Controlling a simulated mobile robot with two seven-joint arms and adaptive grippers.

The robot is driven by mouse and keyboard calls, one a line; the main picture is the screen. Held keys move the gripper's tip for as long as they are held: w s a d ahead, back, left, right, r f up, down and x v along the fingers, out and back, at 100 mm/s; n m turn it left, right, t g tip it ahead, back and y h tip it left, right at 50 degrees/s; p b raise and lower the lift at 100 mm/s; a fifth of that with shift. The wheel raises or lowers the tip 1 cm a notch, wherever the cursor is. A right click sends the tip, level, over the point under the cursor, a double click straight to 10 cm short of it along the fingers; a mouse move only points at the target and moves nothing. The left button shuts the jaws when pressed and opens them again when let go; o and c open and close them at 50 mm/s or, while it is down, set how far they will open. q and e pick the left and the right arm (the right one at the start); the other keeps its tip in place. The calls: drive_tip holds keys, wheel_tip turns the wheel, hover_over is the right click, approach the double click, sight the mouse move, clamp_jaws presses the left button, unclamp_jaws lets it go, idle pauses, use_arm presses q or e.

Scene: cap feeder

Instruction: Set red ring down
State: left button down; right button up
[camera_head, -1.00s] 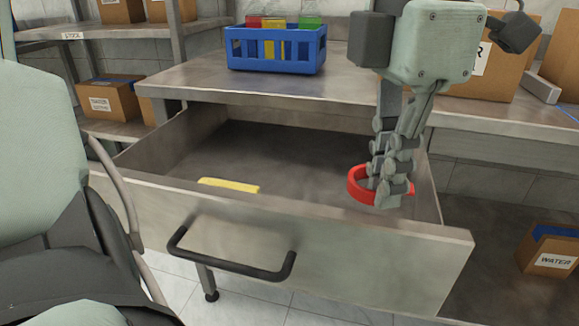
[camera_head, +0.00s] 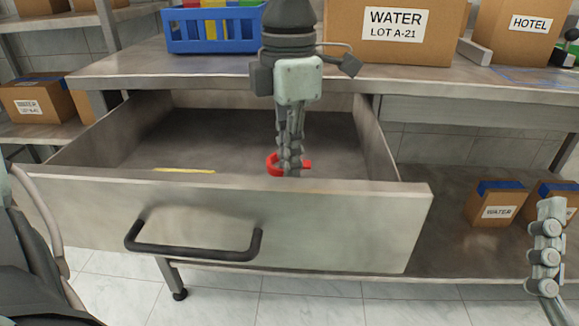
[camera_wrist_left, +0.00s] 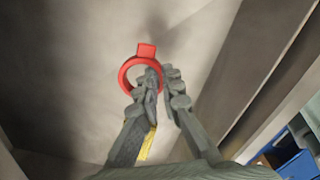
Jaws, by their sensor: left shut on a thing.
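The red ring (camera_head: 272,165) is inside the open drawer (camera_head: 330,225), toward its right half. It also shows in the left wrist view (camera_wrist_left: 128,73), with a square red tab at its far side. My left gripper (camera_head: 290,170) points down into the drawer and is shut on the ring's rim. In the left wrist view the fingertips (camera_wrist_left: 160,75) are close together at the rim, one finger passing over the ring's opening. I cannot tell whether the ring touches the drawer floor. Part of my right gripper (camera_head: 545,250) shows at the right edge; its opening is not visible.
A yellow piece (camera_head: 184,170) lies in the drawer behind the front panel, left of the ring. A blue crate (camera_head: 215,45) with coloured items stands on the bench above. Cardboard boxes (camera_head: 390,35) stand right of it.

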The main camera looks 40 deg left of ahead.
use_arm(q)
drive_tip(key=shift+f, duration=0.7)
use_arm(e)
drive_tip(key=shift+s+r+t, duration=0.1)
drive_tip(key=shift+s+t, duration=0.05)
drive_tip(key=shift+t, duration=0.15)
use_arm(q)
drive_tip(key=shift+f, duration=0.1)
use_arm(e)
drive_tip(key=shift+s+d+r, duration=0.1)
drive_tip(key=shift+s+d, duration=0.05)
use_arm(q)
drive_tip(key=shift+f+b, duration=0.2)
drive_tip(key=shift+b, duration=0.25)
use_arm(e)
drive_tip(key=shift+s+d+r+t, duration=0.25)
drive_tip(key=shift+s+t, duration=0.2)
drive_tip(key=shift+t, duration=0.05)
drive_tip(key=shift+r, duration=0.1)
